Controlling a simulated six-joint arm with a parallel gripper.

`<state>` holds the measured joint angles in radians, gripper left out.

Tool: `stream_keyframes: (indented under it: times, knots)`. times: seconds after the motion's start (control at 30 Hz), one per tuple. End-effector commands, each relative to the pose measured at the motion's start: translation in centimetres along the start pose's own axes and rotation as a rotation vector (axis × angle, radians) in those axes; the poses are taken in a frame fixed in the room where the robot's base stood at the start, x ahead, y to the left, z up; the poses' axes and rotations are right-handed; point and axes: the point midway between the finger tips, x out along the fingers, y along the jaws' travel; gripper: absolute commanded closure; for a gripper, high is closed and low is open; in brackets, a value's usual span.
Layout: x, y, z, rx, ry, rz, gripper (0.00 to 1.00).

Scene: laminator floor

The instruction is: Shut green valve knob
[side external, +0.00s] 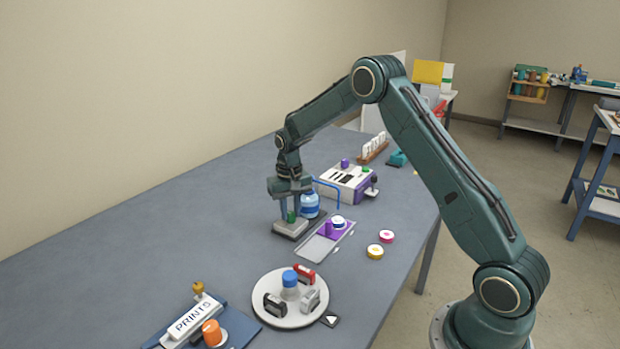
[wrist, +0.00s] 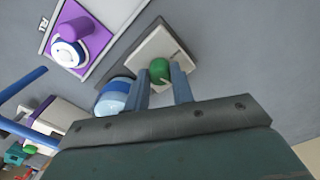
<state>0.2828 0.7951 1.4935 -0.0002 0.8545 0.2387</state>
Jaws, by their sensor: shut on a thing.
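The green valve knob (side external: 291,216) stands on a pale square base (side external: 290,227) near the middle of the table. My gripper (side external: 290,214) points straight down over it, with one finger on each side of the knob. In the wrist view the green knob (wrist: 159,71) sits between the two blue-grey fingertips (wrist: 162,78), and the gripper is shut on it. The pale base (wrist: 176,52) has a dark mark on its top. Part of the knob is hidden by the fingers, and its turn angle cannot be told.
A purple slide plate (side external: 326,240) lies to the right. A round tray (side external: 267,312) stands in front.

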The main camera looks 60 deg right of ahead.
Motion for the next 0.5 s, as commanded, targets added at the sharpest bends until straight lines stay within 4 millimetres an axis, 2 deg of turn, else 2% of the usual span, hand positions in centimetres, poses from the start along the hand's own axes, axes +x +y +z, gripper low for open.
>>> stream_keyframes:
  times: [0.5]
  knots:
    - [-0.06, 0.01, -0.13, -0.481, 0.005, 0.0, 0.99]
